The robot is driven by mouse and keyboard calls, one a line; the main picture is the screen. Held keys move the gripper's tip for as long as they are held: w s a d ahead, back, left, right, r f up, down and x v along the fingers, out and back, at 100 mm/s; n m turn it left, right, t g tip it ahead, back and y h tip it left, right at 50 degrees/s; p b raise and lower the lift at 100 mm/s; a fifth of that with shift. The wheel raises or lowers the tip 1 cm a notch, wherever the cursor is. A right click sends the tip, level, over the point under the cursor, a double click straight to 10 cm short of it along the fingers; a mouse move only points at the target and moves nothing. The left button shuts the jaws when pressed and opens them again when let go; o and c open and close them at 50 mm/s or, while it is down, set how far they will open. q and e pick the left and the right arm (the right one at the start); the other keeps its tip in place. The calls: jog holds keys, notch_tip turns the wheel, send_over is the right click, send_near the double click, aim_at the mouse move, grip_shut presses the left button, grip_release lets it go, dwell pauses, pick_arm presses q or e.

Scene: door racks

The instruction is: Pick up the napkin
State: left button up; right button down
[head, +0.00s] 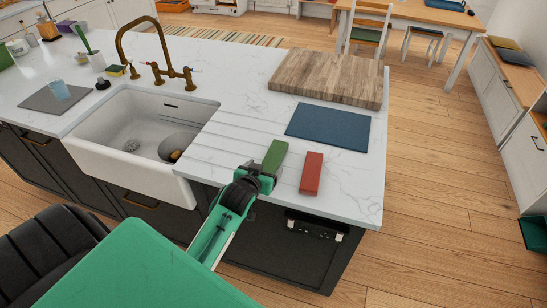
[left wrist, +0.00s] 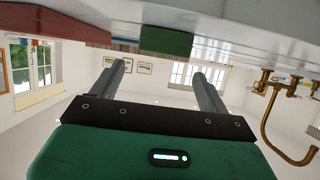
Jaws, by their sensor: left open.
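Two small, thick folded-looking rectangles lie near the front edge of the white counter: a green one (head: 274,157) and a red one (head: 311,173) to its right. I cannot tell which is the napkin. In the left wrist view, which is upside down, the green one (left wrist: 166,42) and red one (left wrist: 62,26) show at the top. My left gripper (head: 266,170) is at the counter's front edge, just before the green piece. In the left wrist view the gripper's fingers (left wrist: 157,74) are spread with nothing between them. The right gripper is out of view.
A dark blue mat (head: 329,126) and a wooden board (head: 328,78) lie behind them on the counter (head: 350,190). A white sink (head: 130,125) with a brass tap (head: 165,70) is to the left. The wooden floor (head: 440,190) on the right is clear.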

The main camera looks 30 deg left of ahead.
aim_at(271, 161)
pick_arm(q)
jog(key=shift+w+a+f, duration=0.1)
jog(key=shift+w+f, duration=0.1)
jog(key=shift+w, duration=0.25)
jog(key=shift+w+a+f+p, duration=0.15)
jog(key=shift+w+p, duration=0.3)
jog(key=shift+w, duration=0.05)
jog(key=p+x, duration=0.1)
jog(key=x, duration=0.2)
jog(key=shift+f, duration=0.2)
jog(key=shift+w+f, duration=0.25)
jog(key=shift+w, duration=0.1)
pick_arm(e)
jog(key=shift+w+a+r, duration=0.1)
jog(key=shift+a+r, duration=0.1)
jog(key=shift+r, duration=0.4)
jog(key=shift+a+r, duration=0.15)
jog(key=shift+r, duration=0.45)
pick_arm(q)
jog(key=shift+c, duration=0.5)
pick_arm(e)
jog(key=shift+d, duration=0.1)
pick_arm(q)
jog(key=c, duration=1)
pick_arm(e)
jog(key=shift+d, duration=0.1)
